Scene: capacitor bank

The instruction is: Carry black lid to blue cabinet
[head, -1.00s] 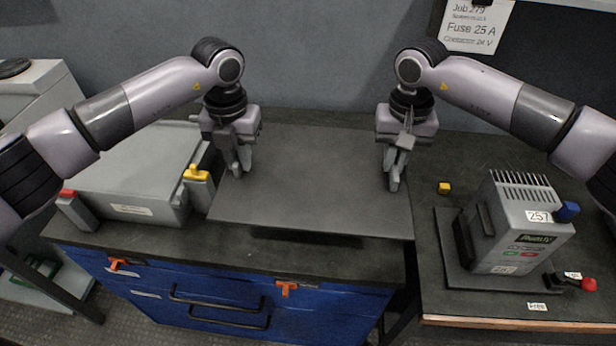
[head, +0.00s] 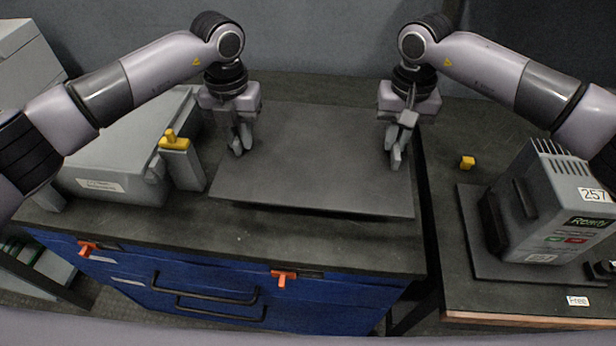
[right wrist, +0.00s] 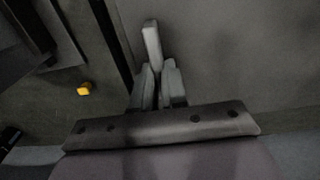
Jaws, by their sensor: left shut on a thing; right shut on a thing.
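The black lid (head: 315,165) is a flat dark plate held level between my two grippers, over the worktop of the blue cabinet (head: 215,285). A dark gap or shadow shows under its front edge; I cannot tell how high it is above the top. My left gripper (head: 238,143) is shut on the lid's left side, and my right gripper (head: 396,155) is shut on its right side. In the right wrist view the right fingers (right wrist: 158,85) close at the lid's edge (right wrist: 230,55). The cabinet's drawer front has black handles and orange latches.
A grey box (head: 115,160) with a yellow-topped clamp (head: 175,150) stands close to the lid's left. On the right table are a grey device (head: 550,205) marked 257 and a small yellow block (head: 467,162). The worktop's front strip (head: 270,238) is clear. A wall stands behind.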

